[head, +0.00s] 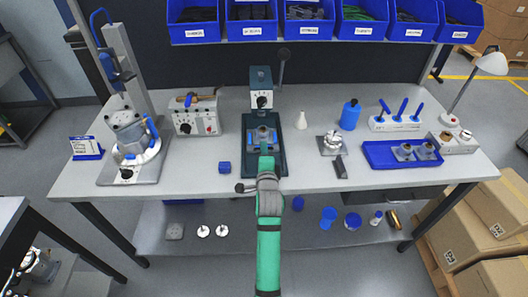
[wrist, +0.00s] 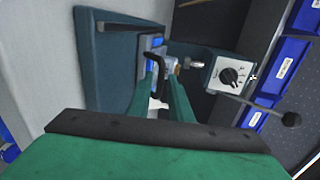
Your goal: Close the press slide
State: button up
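The press (head: 262,90) stands at the middle back of the bench, a dark teal head with a dial and a ball-ended lever (head: 284,54). Its base (head: 249,165) runs towards me. The slide (head: 262,134), a grey and blue block, sits on the base, in front of the head. In the wrist view the slide (wrist: 150,43) has a black bent handle (wrist: 153,63), and the press head (wrist: 228,75) is to its right. My gripper (head: 266,150) is at the slide's near side. In the wrist view its fingers (wrist: 162,82) are apart, with the handle at their tips; contact is unclear.
A column fixture (head: 130,135) and a dial box (head: 196,117) stand left. A white cone (head: 301,120), a metal fixture (head: 333,144) and a blue tray (head: 376,158) are right. Blue bins (head: 250,32) hang above.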

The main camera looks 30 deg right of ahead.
grip_shut()
dwell(1.1)
